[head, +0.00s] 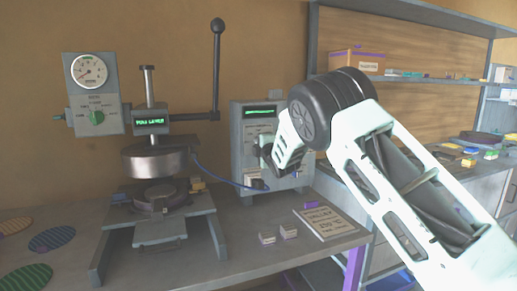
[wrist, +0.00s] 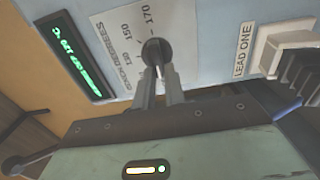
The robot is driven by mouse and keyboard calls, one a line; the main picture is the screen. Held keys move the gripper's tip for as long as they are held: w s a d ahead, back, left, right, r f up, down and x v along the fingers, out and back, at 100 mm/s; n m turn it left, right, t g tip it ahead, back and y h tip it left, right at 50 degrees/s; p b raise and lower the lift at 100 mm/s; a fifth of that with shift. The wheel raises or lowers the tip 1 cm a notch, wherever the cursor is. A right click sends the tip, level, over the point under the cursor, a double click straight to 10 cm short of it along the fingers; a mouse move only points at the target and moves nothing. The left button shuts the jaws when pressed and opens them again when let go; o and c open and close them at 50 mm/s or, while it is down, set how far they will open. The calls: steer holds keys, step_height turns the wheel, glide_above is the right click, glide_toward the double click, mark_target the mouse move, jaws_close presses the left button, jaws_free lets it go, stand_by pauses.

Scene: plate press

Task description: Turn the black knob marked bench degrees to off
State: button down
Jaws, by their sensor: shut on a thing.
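The black knob (wrist: 156,50) sits on a pale dial label (wrist: 120,35) reading "bench degrees", with 130, 150 and 170 printed around it. My gripper (wrist: 158,80) is shut on the knob, one finger on each side. In the head view my gripper (head: 267,158) is at the front of the grey control box (head: 243,143) and hides the knob there. The knob's setting cannot be told, and no off mark can be read.
The box has a green lit display (wrist: 75,55) and a socket labelled "lead one" (wrist: 245,50). A plate press (head: 155,160) with a tall lever (head: 217,70) stands to the left. Small blocks (head: 288,231) and a printed card (head: 325,223) lie in front.

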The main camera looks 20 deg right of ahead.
stand_by(0.3)
steer(key=c, duration=1.5)
jaws_free()
steer(key=shift+o, duration=0.2)
steer(key=s+b, duration=0.2)
steer(key=s, duration=1.5)
steer(key=shift+s+b, duration=0.2)
steer(key=shift+b, duration=0.2)
steer(key=shift+a, duration=0.1)
